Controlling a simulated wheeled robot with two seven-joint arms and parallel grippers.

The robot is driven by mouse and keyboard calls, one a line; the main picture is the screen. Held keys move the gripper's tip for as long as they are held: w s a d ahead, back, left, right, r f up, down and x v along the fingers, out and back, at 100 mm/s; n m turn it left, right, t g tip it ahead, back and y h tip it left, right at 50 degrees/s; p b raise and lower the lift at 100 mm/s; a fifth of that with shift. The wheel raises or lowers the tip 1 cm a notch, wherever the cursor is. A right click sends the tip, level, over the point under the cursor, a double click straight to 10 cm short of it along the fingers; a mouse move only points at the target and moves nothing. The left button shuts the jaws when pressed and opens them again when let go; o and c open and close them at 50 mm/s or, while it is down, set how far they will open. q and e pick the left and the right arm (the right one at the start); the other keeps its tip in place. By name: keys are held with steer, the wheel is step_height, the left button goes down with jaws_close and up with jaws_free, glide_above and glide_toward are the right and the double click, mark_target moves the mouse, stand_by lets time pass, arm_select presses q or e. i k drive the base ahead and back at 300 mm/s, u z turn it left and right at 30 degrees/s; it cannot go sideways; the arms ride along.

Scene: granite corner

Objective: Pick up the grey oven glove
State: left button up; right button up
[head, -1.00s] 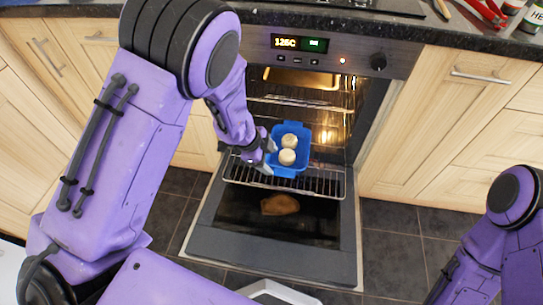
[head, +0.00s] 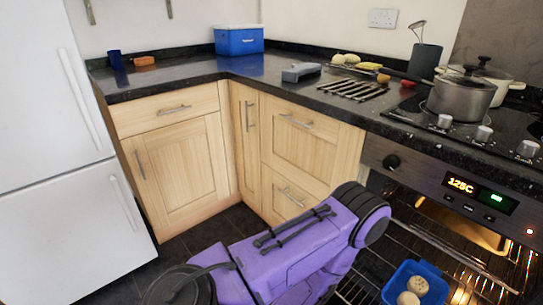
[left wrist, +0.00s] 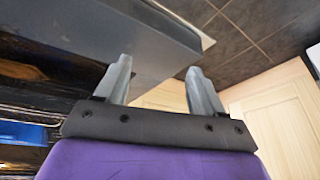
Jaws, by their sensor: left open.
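In the head view a grey, low, elongated thing that looks like the oven glove (head: 301,72) lies on the dark worktop, left of the black metal rack. It does not show in the left wrist view. My left gripper (left wrist: 157,68) is open in the left wrist view, with nothing between its fingers; the dark oven door (left wrist: 160,35) is beyond them. In the head view my left arm is low before the oven and its gripper is out of the picture, well away from the glove. My right gripper is not in view.
The blue dish (head: 388,292) with pale round buns is at the oven, lower right. A black rack (head: 353,90), a pot (head: 461,97) and the hob stand right of the glove. A blue cool box (head: 239,41) is in the corner. Worktop left of the glove is clear.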

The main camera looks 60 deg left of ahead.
mark_target(292, 76)
steer(key=u, duration=1.75)
